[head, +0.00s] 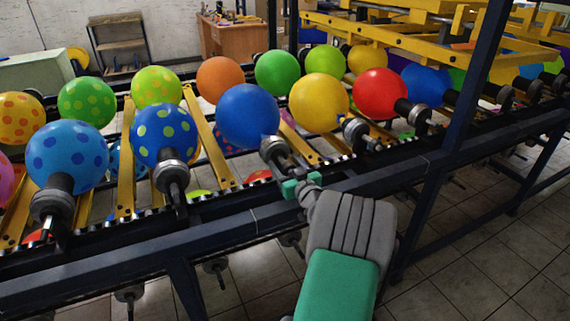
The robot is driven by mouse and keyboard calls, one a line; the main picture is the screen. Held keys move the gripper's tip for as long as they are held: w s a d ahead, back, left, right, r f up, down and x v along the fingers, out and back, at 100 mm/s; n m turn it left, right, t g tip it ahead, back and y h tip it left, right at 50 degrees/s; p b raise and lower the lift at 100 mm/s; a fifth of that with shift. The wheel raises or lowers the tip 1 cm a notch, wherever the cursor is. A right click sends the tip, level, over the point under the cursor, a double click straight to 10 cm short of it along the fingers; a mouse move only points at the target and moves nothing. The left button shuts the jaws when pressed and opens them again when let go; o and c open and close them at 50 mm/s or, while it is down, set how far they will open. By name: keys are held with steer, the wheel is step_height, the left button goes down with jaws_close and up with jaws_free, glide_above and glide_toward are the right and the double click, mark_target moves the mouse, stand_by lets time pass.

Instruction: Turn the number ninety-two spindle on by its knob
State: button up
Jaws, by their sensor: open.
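A row of spindles, each with a metal collar and a balloon, runs along the dark rail. The spindle (274,149) carrying the plain blue balloon (248,116) is closest to my gripper (302,184). My gripper has green fingertips and is open, at the lower right end of this spindle, over the front rail. Its fingers are on either side of the spindle's end; I cannot tell whether they touch it. The knob there is mostly hidden by the gripper. No number is readable on any spindle, so I cannot tell which is ninety-two.
The spindle of the yellow balloon (319,102) is close on the right, and that of the spotted blue balloon (162,135) on the left. A dark upright post (462,120) stands right of my arm. Tiled floor (480,235) is clear in front of the machine.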

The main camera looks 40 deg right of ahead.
steer(key=shift+c, duration=0.2)
jaws_close()
stand_by(0.3)
steer(key=shift+m, duration=0.3)
steer(key=shift+m+b, duration=0.65)
steer(key=shift+m, duration=2.65)
